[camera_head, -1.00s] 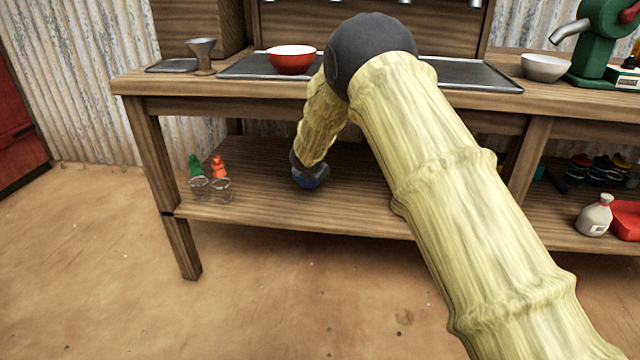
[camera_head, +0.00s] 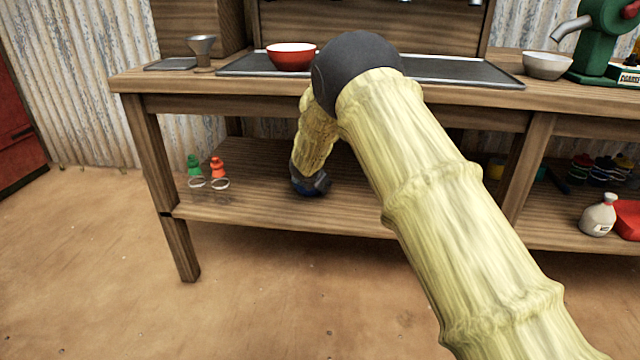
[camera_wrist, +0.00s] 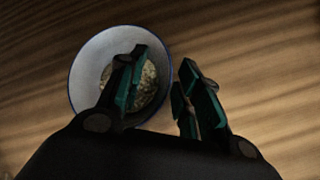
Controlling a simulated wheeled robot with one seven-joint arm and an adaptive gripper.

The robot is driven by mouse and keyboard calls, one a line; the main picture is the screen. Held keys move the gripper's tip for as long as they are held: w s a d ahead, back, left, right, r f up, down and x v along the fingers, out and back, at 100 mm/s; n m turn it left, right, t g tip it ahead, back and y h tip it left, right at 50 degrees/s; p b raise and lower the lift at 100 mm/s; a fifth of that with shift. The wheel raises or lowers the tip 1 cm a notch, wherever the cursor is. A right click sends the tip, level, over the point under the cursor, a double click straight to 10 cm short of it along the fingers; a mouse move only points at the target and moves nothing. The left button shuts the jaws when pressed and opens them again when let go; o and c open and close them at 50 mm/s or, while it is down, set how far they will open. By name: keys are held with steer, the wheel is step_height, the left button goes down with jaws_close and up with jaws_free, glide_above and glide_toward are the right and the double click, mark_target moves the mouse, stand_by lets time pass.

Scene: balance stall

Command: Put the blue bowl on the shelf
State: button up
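The blue bowl (camera_wrist: 88,82) rests on the wooden lower shelf (camera_head: 240,205). In the wrist view it has a blue rim, a pale inside and some grainy, speckled matter at its bottom. My gripper (camera_wrist: 165,60) is open above the bowl's right side. One finger is over the bowl's inside, and the other is outside the rim over bare wood. A gap shows between the fingers, with the rim in it. In the head view my arm reaches under the counter, and only a little dark blue shows at its end; the rest of the bowl is hidden.
A white bottle (camera_head: 599,215) and red tray (camera_head: 628,222) are at the right. The counter (camera_head: 330,90) above holds a red bowl (camera_head: 291,57) and pale bowl (camera_head: 547,66).

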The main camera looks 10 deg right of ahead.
steer(key=p+v, duration=0.3)
steer(key=v, duration=0.9)
steer(key=shift+f, duration=0.1)
